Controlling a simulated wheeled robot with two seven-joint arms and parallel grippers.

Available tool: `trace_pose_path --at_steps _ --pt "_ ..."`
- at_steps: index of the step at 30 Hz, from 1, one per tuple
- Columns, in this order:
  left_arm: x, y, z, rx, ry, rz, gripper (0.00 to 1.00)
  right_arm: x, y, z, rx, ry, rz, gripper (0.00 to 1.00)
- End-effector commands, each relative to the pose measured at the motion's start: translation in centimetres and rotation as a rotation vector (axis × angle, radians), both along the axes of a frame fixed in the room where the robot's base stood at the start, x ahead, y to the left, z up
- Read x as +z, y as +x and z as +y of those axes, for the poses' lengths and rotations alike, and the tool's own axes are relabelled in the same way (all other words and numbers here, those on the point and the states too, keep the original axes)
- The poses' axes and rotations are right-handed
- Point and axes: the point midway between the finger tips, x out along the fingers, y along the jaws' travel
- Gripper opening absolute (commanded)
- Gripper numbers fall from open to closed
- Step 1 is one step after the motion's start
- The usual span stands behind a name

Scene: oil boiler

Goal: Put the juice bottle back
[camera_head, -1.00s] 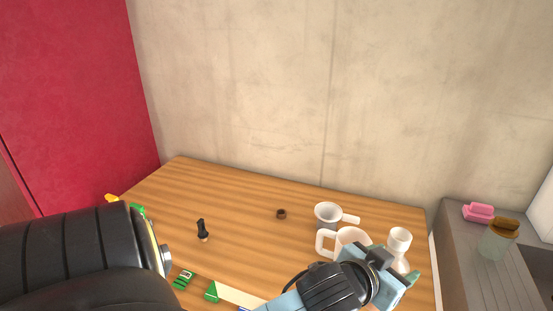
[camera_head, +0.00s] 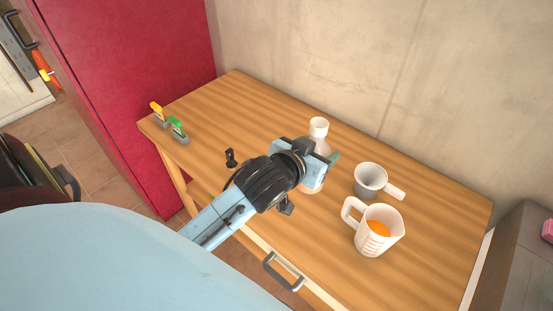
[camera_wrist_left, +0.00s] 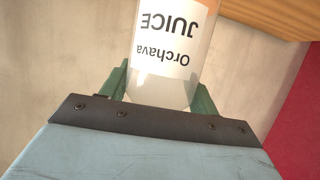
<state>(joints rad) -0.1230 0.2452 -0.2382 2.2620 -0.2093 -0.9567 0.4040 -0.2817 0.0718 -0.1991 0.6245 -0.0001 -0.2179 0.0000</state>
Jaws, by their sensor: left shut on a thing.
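The juice bottle (camera_head: 319,128) has a white cap and shows just beyond my left gripper (camera_head: 325,168) in the head view. My left gripper is shut on the bottle, over the wooden table; its hand hides much of the bottle. In the left wrist view the bottle (camera_wrist_left: 170,45) sits between the green fingers (camera_wrist_left: 160,92), its label reading "Orchava JUICE" upside down. I cannot tell from the head view whether its base touches the table. My right gripper is not in view.
On the wooden table (camera_head: 420,195) stand a measuring jug (camera_head: 365,240) with orange content, a white handled cup (camera_head: 369,180), a small black object (camera_head: 230,157), and yellow and green clips (camera_head: 178,130). A red cabinet (camera_head: 130,70) stands left. The table's back left is clear.

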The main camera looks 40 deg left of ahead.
Motion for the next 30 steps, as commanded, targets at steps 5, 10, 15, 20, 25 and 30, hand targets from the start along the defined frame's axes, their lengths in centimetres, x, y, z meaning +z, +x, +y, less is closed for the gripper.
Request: trace_pose_path --at_steps 5,10,15,20,25,30 --pt "-1.7 2.5 3.5 0.019 0.006 0.009 0.26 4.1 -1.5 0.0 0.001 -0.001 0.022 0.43" --pt "-3.7 3.4 6.6 0.041 -0.003 0.004 0.26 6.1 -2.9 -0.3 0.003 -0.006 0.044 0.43" --pt "-5.8 3.6 7.9 0.05 -0.01 0.002 0.26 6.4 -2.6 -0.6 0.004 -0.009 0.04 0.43" --pt "-9.1 3.6 7.9 0.05 -0.01 0.002 0.26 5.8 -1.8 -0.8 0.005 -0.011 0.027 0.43" --pt "-11.0 3.7 7.9 0.05 -0.009 -0.001 0.26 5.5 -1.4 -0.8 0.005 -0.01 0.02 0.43" --pt "-13.2 3.7 7.8 0.049 -0.01 0.0 0.26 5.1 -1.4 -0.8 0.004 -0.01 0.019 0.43"
